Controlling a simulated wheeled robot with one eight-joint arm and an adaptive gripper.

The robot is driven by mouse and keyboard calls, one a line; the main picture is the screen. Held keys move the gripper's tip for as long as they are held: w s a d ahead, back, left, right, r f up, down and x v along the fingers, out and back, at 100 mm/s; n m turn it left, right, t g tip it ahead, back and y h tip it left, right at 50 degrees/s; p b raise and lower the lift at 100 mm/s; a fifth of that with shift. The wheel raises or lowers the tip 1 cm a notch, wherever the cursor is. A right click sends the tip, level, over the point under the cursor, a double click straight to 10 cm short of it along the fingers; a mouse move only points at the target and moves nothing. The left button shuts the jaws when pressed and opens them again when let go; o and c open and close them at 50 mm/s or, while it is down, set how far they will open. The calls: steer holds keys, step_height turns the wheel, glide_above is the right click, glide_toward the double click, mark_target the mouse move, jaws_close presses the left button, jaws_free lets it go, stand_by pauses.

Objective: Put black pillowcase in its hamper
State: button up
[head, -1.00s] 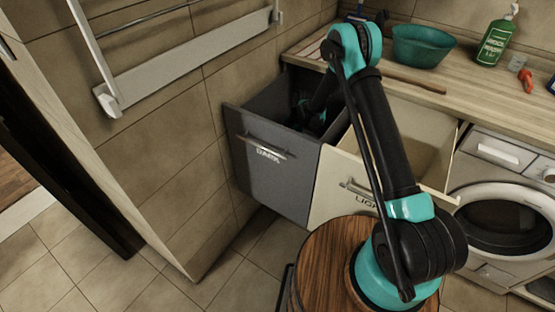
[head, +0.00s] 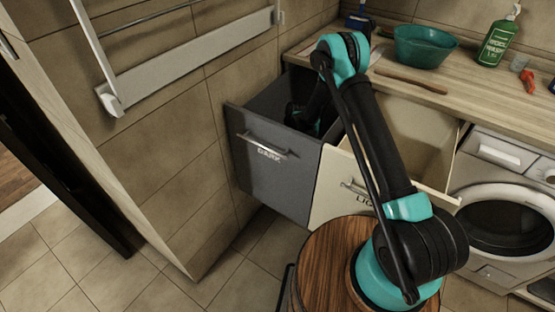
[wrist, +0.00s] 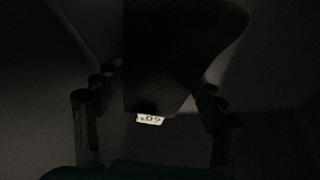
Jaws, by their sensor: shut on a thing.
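The dark hamper (head: 275,180) is an open, pulled-out grey drawer with a bar handle and a label that seems to read DARK. My arm reaches down into it, and my gripper is low inside, mostly hidden by the hamper's front and the arm in the head view. In the very dark wrist view, my gripper (wrist: 158,88) has its fingers on both sides of a black cloth, the black pillowcase (wrist: 170,60), and is shut on it. A small white tag (wrist: 150,119) shows at the cloth's lower edge. Whether the cloth touches the hamper floor I cannot tell.
A cream hamper (head: 405,140) stands open just to the right, with a washing machine (head: 505,215) beyond it. The counter (head: 450,105) behind holds a teal bowl (head: 425,46) and a green bottle (head: 497,42). A tiled wall (head: 170,160) is close on the left.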

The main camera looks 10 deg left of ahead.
steer(key=o, duration=1.5)
steer(key=shift+f, duration=0.1)
steer(key=v, duration=1.2)
